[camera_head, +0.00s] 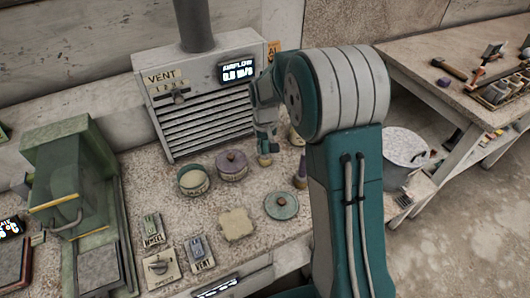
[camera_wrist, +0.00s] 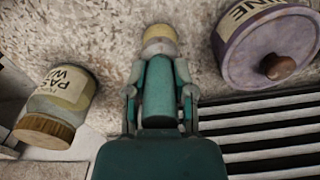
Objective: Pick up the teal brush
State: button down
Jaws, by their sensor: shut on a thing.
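The teal brush (camera_wrist: 158,92) is in the wrist view, its teal handle between my two fingers and its pale, yellowish bristle end (camera_wrist: 160,40) pointing away from my palm. My gripper (camera_wrist: 160,100) is shut on the handle. In the head view my gripper (camera_head: 265,125) points down over the bench in front of the vent box, with the brush's pale end (camera_head: 265,160) below it. I cannot tell whether that end touches the bench. My forearm hides part of the bench to the right.
A purple lidded pot (camera_head: 232,166) stands close left of the brush, with an open green pot (camera_head: 194,180) beyond. A wax jar (camera_wrist: 58,105) is on the other side. The vent box (camera_head: 200,100) stands behind. A teal lid (camera_head: 281,206) and sponge-like slab (camera_head: 236,224) lie in front.

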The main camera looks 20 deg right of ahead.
jog(key=shift+r, duration=0.3)
notch_tip(320, 180, up, 2)
jog(key=shift+r, duration=0.1)
jog(key=s+r, duration=1)
jog(key=s, duration=0.4)
jog(key=shift+s, duration=0.1)
dwell(1.0)
